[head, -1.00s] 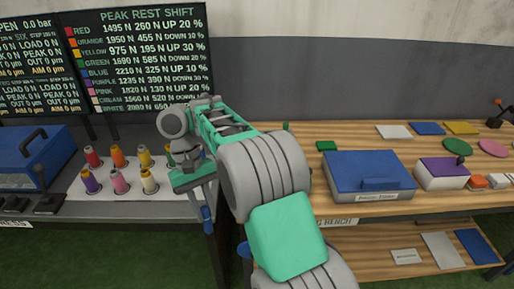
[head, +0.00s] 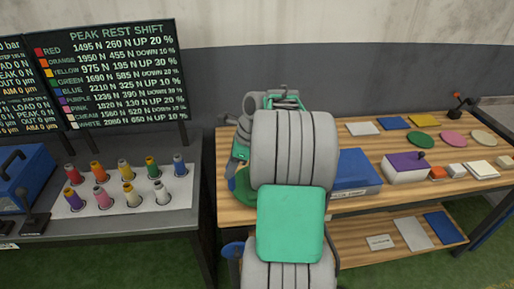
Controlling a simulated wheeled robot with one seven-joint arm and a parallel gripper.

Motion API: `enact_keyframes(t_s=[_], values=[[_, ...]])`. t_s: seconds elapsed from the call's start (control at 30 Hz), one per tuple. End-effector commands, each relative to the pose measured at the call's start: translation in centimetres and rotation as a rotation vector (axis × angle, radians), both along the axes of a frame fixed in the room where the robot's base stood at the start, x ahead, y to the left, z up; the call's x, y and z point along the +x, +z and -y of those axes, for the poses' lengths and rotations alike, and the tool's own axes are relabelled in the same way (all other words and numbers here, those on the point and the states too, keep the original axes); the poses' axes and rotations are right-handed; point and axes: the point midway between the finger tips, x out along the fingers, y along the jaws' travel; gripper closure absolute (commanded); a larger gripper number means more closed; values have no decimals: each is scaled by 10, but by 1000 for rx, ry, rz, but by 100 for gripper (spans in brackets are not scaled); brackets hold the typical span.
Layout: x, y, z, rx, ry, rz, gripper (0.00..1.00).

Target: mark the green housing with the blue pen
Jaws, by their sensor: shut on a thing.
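My gripper (head: 240,166) is over the left end of the wooden bench, mostly hidden behind my own arm links. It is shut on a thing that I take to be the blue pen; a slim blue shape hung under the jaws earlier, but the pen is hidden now. A round-edged green object (head: 243,187), probably the green housing, shows just below the gripper on the bench's left end. My arm covers much of it. I cannot tell whether the pen touches it.
The wooden bench (head: 415,214) carries a blue box (head: 352,172), a purple-topped block (head: 404,166) and several flat coloured pieces. On the left, a grey table holds a white tray (head: 75,206) of several coloured spools. Boards (head: 125,75) stand behind it.

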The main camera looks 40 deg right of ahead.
Motion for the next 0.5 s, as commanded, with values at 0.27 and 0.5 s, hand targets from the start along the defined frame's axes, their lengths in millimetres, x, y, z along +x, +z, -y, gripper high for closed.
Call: enact_keyframes(t_s=[0.27,0.5], values=[[-23,19,82,1,-526,-1,100],[-26,10,90,3,-578,-2,100]])
